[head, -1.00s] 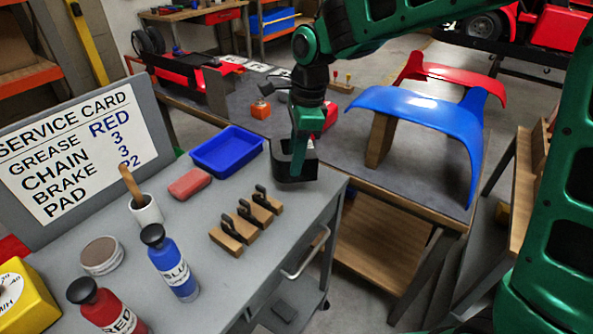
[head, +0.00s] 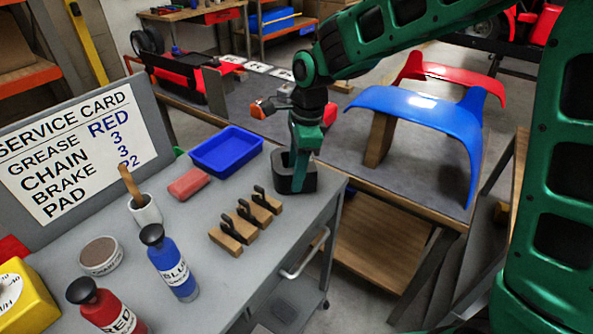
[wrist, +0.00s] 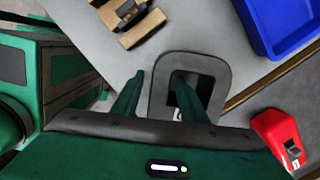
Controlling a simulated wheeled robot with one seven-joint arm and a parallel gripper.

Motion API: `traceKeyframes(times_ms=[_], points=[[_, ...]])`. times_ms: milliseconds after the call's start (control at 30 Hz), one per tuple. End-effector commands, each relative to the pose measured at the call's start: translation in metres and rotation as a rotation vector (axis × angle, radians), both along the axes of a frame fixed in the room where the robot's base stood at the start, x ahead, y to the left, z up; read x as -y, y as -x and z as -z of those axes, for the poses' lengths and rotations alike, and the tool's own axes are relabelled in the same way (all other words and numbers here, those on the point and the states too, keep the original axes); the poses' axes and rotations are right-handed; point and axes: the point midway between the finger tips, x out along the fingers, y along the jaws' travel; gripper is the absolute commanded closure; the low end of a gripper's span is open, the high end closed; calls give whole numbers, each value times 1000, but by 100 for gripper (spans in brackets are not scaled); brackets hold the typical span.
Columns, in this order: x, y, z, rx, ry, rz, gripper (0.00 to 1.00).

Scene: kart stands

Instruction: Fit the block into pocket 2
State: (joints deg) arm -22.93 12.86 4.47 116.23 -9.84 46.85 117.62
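A dark grey hollow block (head: 309,183) with a rounded outline stands at the right edge of the grey cart top. In the wrist view the hollow block (wrist: 222,80) shows its opening from above. My gripper (head: 298,172) is low at this block, pointing down. In the wrist view my gripper (wrist: 159,82) is open: one finger is outside the block's left wall, the other is over or in its opening. I cannot tell whether either finger touches the wall. I cannot make out which place is pocket 2; small white cards (head: 258,67) lie on the far bench.
The cart top (head: 215,285) also bears a blue tray (head: 227,150), a red block (head: 188,184), several wooden pieces with black hooks (head: 247,222) and bottles. Behind, the bench holds an orange item (head: 262,109), a red item (head: 329,114) and a blue fender (head: 425,105).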

Motion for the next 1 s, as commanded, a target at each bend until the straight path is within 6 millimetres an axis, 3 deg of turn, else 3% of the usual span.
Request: traceKeyframes(times_ms=[333,800,1000], points=[[1,-1,-11,3,-1,-1,61],[14,-2,-96,3,-1,-1,61],[17,-2,-116,1,-1,-1,61]])
